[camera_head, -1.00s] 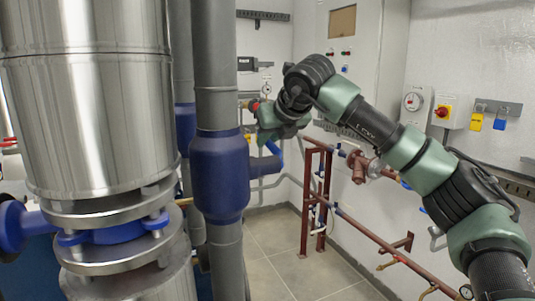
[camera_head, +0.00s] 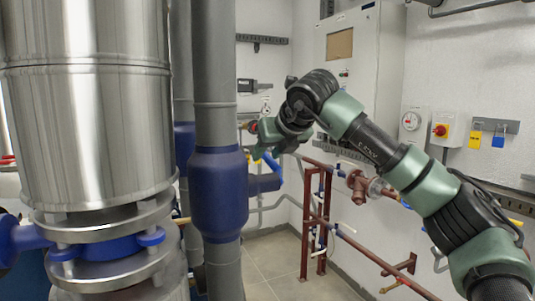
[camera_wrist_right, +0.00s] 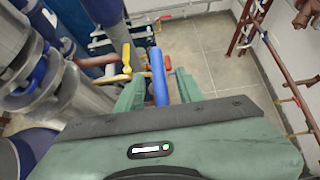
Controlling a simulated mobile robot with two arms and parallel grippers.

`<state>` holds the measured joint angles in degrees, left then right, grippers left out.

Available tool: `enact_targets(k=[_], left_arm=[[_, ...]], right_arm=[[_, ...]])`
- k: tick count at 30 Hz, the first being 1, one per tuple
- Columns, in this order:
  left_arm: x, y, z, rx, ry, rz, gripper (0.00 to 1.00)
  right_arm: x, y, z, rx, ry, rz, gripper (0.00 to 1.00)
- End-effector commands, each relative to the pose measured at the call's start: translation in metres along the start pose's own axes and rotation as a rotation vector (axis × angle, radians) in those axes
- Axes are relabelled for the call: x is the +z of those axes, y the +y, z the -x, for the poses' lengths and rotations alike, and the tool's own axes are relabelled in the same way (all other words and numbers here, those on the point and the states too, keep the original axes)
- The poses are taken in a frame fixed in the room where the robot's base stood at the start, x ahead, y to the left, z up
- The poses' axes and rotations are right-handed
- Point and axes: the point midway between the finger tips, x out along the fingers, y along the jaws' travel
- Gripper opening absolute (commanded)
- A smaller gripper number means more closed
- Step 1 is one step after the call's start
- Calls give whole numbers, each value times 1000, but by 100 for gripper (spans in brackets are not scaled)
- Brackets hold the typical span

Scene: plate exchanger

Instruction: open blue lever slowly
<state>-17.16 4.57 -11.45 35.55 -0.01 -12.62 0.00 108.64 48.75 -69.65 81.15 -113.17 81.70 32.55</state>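The blue lever (camera_wrist_right: 158,76) stands between the two green fingers of my right gripper (camera_wrist_right: 160,92) in the right wrist view. A narrow gap shows on each side of it, so the fingers look open around it and not clamped. In the head view my right gripper (camera_head: 265,140) is behind and right of the thick blue pipe section, with the blue lever (camera_head: 273,164) just below it. Its fingertips are small and partly hidden there. A yellow lever (camera_wrist_right: 127,60) is just left of the fingers in the wrist view. My left gripper is not in view.
A large steel cylinder (camera_head: 90,120) and a grey pipe with a blue section (camera_head: 218,195) stand close on the left. A red-brown pipe frame (camera_head: 315,225) and a wall cabinet (camera_head: 360,90) are on the right. Tiled floor (camera_head: 270,265) is clear between.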

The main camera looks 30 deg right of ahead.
Motion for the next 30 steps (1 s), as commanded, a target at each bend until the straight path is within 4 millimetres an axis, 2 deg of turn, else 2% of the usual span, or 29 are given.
enact_targets(k=[6, 13, 18, 30], left_arm=[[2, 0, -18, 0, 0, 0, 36], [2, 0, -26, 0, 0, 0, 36], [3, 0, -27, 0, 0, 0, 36], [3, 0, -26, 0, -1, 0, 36]], right_arm=[[-1, 0, 35, 2, -8, 0, 37], [0, 0, 67, 2, -7, 0, 37], [1, 0, 74, 1, -5, 0, 37], [1, 0, 74, 1, -5, 0, 37]])
